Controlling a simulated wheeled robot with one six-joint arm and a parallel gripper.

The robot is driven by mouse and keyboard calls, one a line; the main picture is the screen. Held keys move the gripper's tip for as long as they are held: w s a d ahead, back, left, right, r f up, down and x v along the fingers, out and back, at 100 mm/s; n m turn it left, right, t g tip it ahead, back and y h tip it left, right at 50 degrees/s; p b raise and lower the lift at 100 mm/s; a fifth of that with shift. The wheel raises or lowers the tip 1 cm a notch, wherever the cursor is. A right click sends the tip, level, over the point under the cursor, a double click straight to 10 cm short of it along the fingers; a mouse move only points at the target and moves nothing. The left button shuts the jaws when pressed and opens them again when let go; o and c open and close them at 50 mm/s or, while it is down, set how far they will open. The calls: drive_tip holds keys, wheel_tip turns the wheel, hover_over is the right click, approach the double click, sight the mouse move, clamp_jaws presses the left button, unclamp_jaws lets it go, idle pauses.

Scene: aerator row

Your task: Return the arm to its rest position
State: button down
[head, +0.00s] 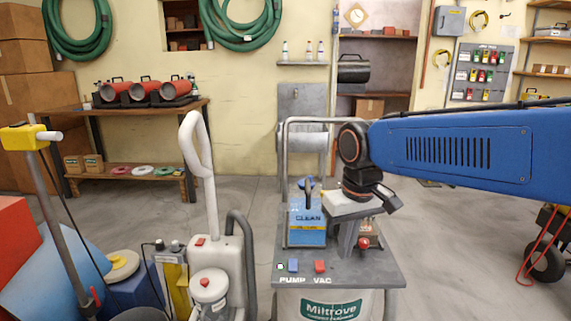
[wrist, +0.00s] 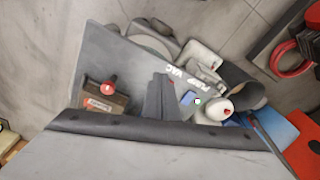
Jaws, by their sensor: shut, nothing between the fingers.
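My blue arm (head: 450,150) reaches in from the right in the head view and bends down at the dark wrist joint. My gripper (head: 346,242) hangs from it over the grey top of the Miltrove machine (head: 385,272). It points down, shut and empty. In the wrist view my gripper (wrist: 166,82) shows above the machine's top (wrist: 125,62), with a red knob (wrist: 109,87) to its left. I cannot tell whether the fingertips touch the top.
A blue CLEAN box (head: 307,222) and a grey metal handle frame (head: 286,165) stand close left of my gripper. A white upright machine (head: 215,255) stands further left. A workbench (head: 190,112) with red cylinders is behind. Floor is open at the right (head: 450,260).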

drive_tip(key=s+d+f+m+t, duration=0.1)
drive_tip(key=s+d+f+m, duration=0.1)
drive_tip(key=s+d+f, duration=0.2)
drive_tip(key=s+d+f+m+t, duration=0.1)
drive_tip(key=s+d+f+t, duration=0.1)
drive_tip(key=s+d, duration=0.9)
drive_tip(key=shift+s+d+f+m+t+h, duration=0.2)
drive_tip(key=shift+s+f+m+t+h, duration=0.15)
drive_tip(key=shift+f, duration=0.5)
